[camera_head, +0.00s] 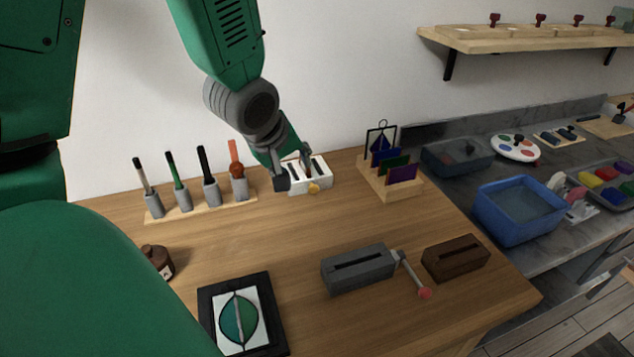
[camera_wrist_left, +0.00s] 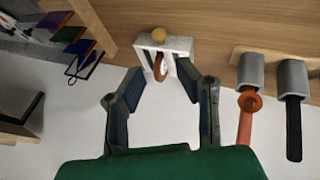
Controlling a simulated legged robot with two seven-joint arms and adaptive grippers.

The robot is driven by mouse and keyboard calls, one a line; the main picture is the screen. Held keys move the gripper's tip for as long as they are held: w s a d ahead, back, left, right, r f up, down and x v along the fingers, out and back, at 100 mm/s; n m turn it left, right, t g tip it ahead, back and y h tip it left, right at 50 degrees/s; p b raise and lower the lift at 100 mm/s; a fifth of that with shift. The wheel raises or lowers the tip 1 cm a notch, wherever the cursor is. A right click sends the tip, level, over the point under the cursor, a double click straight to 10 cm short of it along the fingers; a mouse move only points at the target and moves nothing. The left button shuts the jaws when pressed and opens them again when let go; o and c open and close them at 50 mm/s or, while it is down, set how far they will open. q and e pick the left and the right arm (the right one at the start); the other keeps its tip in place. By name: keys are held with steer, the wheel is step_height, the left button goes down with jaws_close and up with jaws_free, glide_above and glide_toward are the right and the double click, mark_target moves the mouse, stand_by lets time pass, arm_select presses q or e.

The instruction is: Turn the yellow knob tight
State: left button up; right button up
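The yellow knob (camera_head: 313,188) sticks out of the front of a small white block (camera_head: 322,178) at the back of the wooden table. In the left wrist view the yellow knob (camera_wrist_left: 158,34) is on the block's far side, at the top, and the white block (camera_wrist_left: 178,44) stands just beyond my fingertips. My left gripper (camera_head: 294,172) points down at the block from behind and above; in the wrist view its two fingers (camera_wrist_left: 170,80) are spread apart with nothing clasped. Whether a finger touches the block cannot be told. My right gripper is not in view.
A rack of upright tools (camera_head: 208,200) stands left of the block, close to my gripper. A wooden card holder (camera_head: 392,185) stands to its right. A grey slotted block (camera_head: 358,270) with a pink-ended crank and a brown block (camera_head: 456,258) lie in front. Table between is clear.

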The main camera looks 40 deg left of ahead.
mark_target(312, 187)
arm_select(q)
steer(key=b+x, duration=0.2)
steer(key=x, duration=1.1)
jaws_close()
